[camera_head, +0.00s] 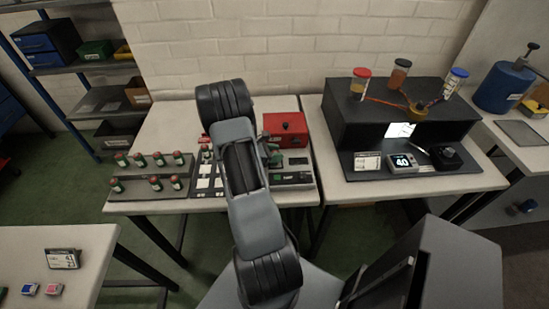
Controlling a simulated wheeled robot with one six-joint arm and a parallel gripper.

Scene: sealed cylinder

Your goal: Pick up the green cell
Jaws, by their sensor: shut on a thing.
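I cannot tell for sure which thing is the green cell. Several small green cylinders with reddish-brown tops (140,160) stand upright in two rows on a dark stepped rack (125,194) at the left of the middle table. A small green piece (3,292) is cut off by the left edge on the near left table, beside a blue block (29,289) and a pink block (54,289). My grey and black arm reaches over the middle table.
A red box (286,126) and a dark device with green parts (293,171) lie right of my arm. A black stepped stand (345,118) holds capped jars and a lit meter (403,163). A blue canister (503,86) is far right. Green floor separates the tables.

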